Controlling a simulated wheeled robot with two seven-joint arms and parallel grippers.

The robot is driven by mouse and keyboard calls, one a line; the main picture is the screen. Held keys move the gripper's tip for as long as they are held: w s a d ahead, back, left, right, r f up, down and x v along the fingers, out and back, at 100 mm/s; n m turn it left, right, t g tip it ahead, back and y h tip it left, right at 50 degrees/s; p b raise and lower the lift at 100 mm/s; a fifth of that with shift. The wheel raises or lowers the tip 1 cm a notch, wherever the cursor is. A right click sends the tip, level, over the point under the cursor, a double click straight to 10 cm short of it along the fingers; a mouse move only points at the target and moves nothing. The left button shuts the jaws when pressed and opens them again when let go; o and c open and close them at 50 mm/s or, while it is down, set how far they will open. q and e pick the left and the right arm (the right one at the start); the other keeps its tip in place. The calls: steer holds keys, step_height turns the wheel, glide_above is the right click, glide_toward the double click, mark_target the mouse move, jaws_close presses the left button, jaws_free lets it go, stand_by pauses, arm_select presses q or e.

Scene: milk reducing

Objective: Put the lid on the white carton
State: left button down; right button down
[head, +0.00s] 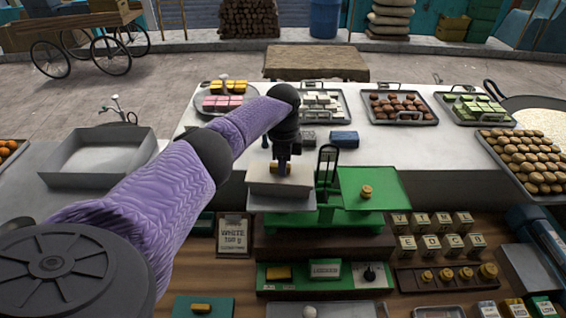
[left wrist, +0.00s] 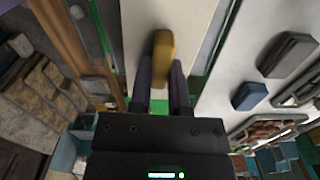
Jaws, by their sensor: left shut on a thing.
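A pale, flat lid (head: 265,178) with a brass-coloured handle (head: 279,169) is at the left pan of the green scale. My left gripper (head: 283,163) points down and is shut on the handle. In the left wrist view the handle (left wrist: 162,52) is between the two dark fingers of the left gripper (left wrist: 162,85), with the pale lid surface (left wrist: 136,30) behind it. A pale-grey body (head: 280,203) shows just below the lid; I cannot tell whether it is the white carton or the pan, nor whether the lid touches it. My right gripper is not in view.
The green scale (head: 325,216) has a brass weight (head: 366,191) on its right pan. A card reading WHITE (head: 232,235) stands left of the scale. Lettered blocks (head: 436,232) are at right. Trays of sweets (head: 399,107) line the white counter behind. A grey bin (head: 95,160) is at left.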

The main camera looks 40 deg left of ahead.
arm_select(q)
steer(key=shift+f, duration=0.15)
jaws_free()
stand_by(0.6)
step_height(320, 180, up, 7)
steer(key=p, duration=0.7)
stand_by(0.4)
